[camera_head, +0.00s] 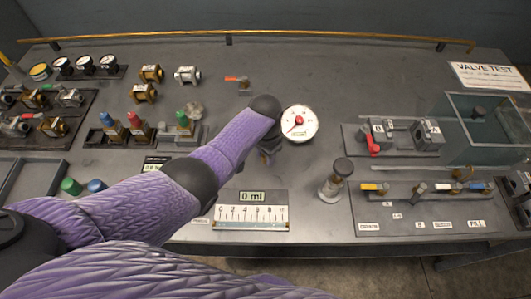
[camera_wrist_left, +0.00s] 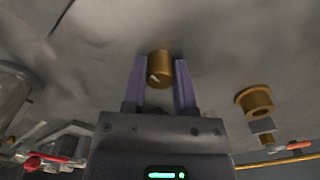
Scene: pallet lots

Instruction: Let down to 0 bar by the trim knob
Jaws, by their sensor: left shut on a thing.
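The brass trim knob (camera_wrist_left: 159,66) shows between two purple fingers in the left wrist view. My left gripper (camera_wrist_left: 160,84) is shut on it, one finger on each side. In the head view my purple left arm reaches in from the left and hides most of the gripper and the knob. The round white gauge (camera_head: 299,123) stands just right of the wrist. Its red needle shows, but its scale is too small to read. My right gripper is not in view.
A display (camera_head: 252,210) reading 0 ml lies in front. A black-topped post (camera_head: 334,190) and a valve panel (camera_head: 430,213) are at right, with a clear tank (camera_head: 490,125) behind. Valves and gauges crowd the left. A brass rail (camera_head: 300,34) runs along the back.

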